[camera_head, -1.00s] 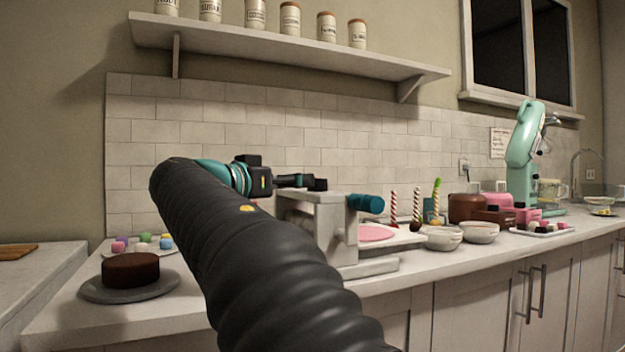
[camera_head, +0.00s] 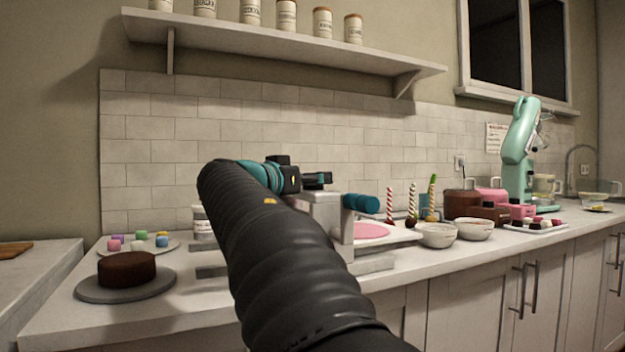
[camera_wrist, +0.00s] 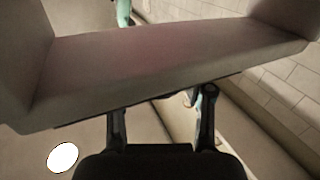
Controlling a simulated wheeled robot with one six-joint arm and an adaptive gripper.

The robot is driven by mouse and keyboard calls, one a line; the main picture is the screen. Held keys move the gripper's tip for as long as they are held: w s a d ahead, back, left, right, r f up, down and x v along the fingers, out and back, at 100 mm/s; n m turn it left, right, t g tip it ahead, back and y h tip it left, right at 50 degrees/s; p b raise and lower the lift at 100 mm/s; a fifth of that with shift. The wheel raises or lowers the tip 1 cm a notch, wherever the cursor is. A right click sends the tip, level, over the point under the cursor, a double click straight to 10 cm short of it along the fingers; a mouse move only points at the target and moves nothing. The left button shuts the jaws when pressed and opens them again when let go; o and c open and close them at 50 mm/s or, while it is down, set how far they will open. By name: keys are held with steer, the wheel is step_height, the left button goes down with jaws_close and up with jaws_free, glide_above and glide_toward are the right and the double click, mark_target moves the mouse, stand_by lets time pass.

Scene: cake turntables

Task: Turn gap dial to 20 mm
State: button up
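A pale roller machine (camera_head: 342,220) stands on the counter in the head view, with a teal cylinder (camera_head: 360,202) on its right side and a pink sheet (camera_head: 370,231) on its tray. I cannot make out a gap dial or any scale marks. My gripper (camera_head: 320,180) is at the top of the machine, and my arm hides much of its left part. In the wrist view my gripper's two dark fingers (camera_wrist: 162,112) are spread apart with nothing seen held. A broad pale panel (camera_wrist: 165,65) fills the view just beyond them; contact is unclear.
A chocolate cake (camera_head: 127,269) on a grey stand is at the left. Two white bowls (camera_head: 436,235) and striped candles (camera_head: 411,205) stand right of the machine. A mint mixer (camera_head: 518,155) is farther right. A shelf with jars (camera_head: 285,38) hangs above.

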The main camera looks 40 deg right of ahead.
steer(key=c, duration=0.6)
steer(key=shift+o, duration=0.2)
stand_by(0.7)
steer(key=o, duration=1.1)
steer(key=shift+o, duration=0.2)
steer(key=shift+a, duration=0.1)
steer(key=s+a, duration=0.2)
steer(key=a, duration=0.9)
steer(key=shift+s+a, duration=0.2)
steer(key=shift+a, duration=0.15)
